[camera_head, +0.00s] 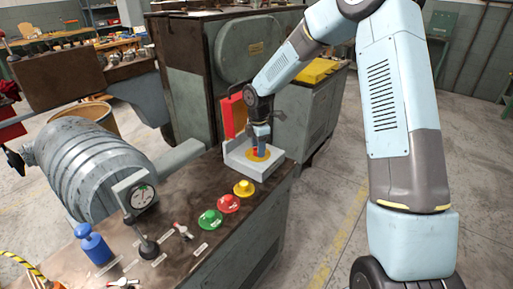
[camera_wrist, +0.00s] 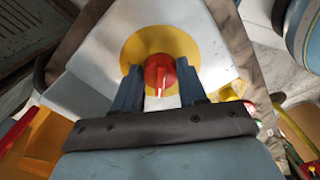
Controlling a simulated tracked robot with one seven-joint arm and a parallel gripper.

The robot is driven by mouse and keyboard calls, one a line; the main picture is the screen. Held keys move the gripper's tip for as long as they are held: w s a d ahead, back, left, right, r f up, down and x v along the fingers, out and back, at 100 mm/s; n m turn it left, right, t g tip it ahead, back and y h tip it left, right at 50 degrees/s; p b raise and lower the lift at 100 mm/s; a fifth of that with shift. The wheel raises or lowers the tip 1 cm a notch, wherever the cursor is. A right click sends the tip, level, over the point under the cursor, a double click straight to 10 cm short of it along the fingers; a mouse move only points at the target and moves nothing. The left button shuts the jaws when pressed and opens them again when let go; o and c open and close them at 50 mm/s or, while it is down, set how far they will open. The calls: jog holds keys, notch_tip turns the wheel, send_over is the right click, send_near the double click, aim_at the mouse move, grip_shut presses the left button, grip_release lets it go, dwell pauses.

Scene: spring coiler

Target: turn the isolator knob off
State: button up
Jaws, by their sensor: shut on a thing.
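The isolator knob (camera_wrist: 160,73) is red with a pale pointer line and sits on a yellow round plate (camera_wrist: 138,45). In the wrist view the line points down the picture, toward my gripper's palm. My gripper (camera_wrist: 160,82) has its two blue-grey fingers on either side of the knob and is shut on it. In the head view my gripper (camera_head: 261,143) reaches down onto the yellow disc of the light grey isolator box (camera_head: 240,160) at the bench's far end. There the fingers mostly hide the knob.
Yellow (camera_head: 244,188), red (camera_head: 229,203) and green (camera_head: 210,219) buttons stand on the bench in front of the box. A red panel (camera_head: 234,116) stands behind the box.

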jog(key=shift+w+r+n, duration=0.1)
jog(key=shift+w+n, duration=0.05)
jog(key=shift+n, duration=0.45)
jog(key=o, duration=1.1)
jog(key=shift+c, duration=0.2)
notch_tip(320, 180, up, 14)
jog(key=shift+f, duration=0.2)
